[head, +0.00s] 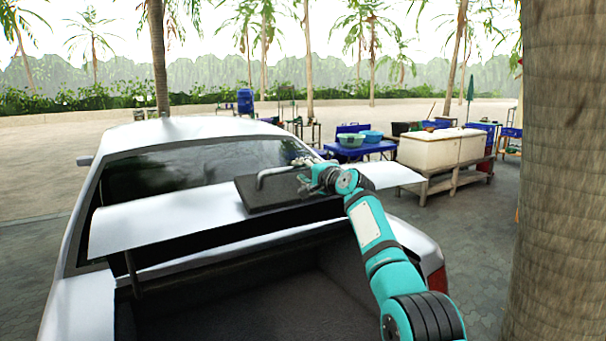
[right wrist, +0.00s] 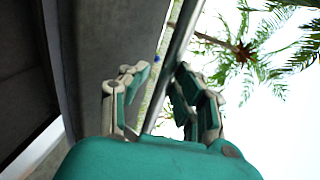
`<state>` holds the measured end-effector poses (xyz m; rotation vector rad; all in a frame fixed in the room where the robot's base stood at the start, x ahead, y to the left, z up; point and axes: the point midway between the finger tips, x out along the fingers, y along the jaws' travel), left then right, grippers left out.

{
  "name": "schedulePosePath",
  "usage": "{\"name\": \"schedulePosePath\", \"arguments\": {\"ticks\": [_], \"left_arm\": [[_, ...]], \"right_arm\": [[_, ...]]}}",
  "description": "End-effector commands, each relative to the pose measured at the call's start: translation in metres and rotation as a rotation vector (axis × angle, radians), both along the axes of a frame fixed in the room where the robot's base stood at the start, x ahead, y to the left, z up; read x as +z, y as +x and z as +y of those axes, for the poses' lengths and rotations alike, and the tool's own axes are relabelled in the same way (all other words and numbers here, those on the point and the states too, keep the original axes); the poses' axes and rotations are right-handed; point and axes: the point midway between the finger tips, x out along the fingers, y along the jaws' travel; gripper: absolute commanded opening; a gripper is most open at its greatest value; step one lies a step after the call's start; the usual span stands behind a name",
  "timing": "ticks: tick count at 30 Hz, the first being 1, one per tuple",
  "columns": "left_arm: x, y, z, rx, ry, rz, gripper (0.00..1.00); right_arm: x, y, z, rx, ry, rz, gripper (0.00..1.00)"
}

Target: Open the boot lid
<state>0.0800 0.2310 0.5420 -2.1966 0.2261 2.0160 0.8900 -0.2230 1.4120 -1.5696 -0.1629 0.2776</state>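The white boot lid (head: 165,219) of the car is raised, with a wide gap between it and the dark boot interior (head: 260,302). A black plate on the lid (head: 262,200) carries a bent metal bar handle (head: 283,171). My right gripper (head: 312,174) is at the right end of this handle. In the right wrist view the bar (right wrist: 172,65) runs between the fingers of the gripper (right wrist: 163,92). The fingers are spread, with a visible gap between the left finger and the bar. My left gripper is not in view.
The car's rear window (head: 190,170) is beyond the lid. A thick palm trunk (head: 563,170) stands close on the right. Open paving lies left of the car.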

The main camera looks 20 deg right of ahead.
Motion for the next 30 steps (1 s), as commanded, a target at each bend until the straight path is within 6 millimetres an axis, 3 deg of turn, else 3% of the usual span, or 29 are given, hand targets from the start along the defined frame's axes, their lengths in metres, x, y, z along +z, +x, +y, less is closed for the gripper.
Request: {"name": "schedulePosePath", "arguments": {"ticks": [3,17,23,30], "left_arm": [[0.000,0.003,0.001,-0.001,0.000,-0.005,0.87],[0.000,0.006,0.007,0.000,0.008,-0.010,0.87],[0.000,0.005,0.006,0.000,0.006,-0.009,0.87],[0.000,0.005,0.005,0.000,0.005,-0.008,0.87]], "right_arm": [[-0.003,0.000,0.000,0.000,-0.001,0.004,0.40],[-0.006,-0.004,-0.002,0.000,-0.003,0.008,0.40],[-0.004,-0.021,-0.007,-0.002,-0.005,0.006,0.40],[0.001,-0.058,-0.017,-0.001,-0.003,0.001,0.40]]}}
